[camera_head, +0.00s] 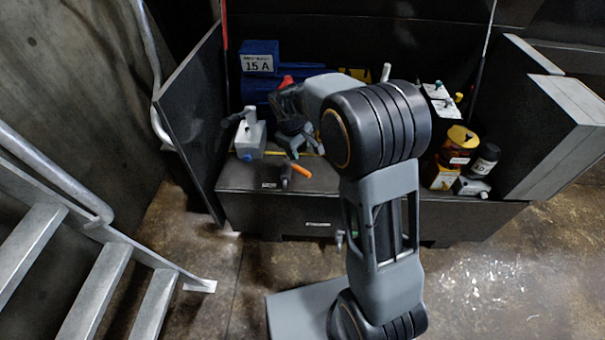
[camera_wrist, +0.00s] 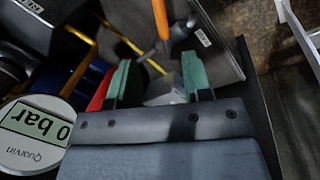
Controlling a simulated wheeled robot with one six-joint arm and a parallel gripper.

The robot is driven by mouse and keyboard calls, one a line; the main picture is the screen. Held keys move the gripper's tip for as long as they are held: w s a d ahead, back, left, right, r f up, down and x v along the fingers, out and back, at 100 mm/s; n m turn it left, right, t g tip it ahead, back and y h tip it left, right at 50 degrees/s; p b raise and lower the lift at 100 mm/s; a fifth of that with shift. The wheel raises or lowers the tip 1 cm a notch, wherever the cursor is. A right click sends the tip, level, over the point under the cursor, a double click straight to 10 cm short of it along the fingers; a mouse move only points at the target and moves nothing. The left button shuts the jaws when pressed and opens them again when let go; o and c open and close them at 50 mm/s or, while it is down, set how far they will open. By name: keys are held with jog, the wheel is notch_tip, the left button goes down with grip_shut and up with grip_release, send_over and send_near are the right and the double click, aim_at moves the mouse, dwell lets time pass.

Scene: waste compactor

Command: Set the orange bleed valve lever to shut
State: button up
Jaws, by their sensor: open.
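The orange lever (camera_head: 301,170) sticks out to the right from a dark fitting on the front part of the black cabinet top. In the wrist view the orange lever (camera_wrist: 160,18) shows at the top, joined to a grey stem, beyond my fingertips and apart from them. My gripper (camera_head: 293,138) hangs just behind the lever in the head view, partly hidden by my arm. In the wrist view my gripper (camera_wrist: 157,76) has its two green-tipped fingers wide apart, with nothing held between them.
A round gauge reading "0 bar" (camera_wrist: 30,138) is close at left in the wrist view. A grey box with a lever (camera_head: 250,138) stands left of my gripper. Blue units (camera_head: 260,57) are behind; bottles and jars (camera_head: 460,145) stand right. Side panels flank the cabinet; stairs (camera_head: 85,285) are at left.

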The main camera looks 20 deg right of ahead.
aim_at(303, 170)
jog(key=f+b, duration=0.1)
jog(key=f, duration=0.3)
jog(key=w+d+f+b, duration=0.1)
jog(key=f, duration=0.2)
jog(key=d+f+b, duration=0.1)
jog(key=f, duration=0.3)
jog(key=shift+w+f+b, duration=0.15)
jog(key=shift+f+b, duration=0.15)
jog(key=shift+a, duration=0.1)
grip_shut()
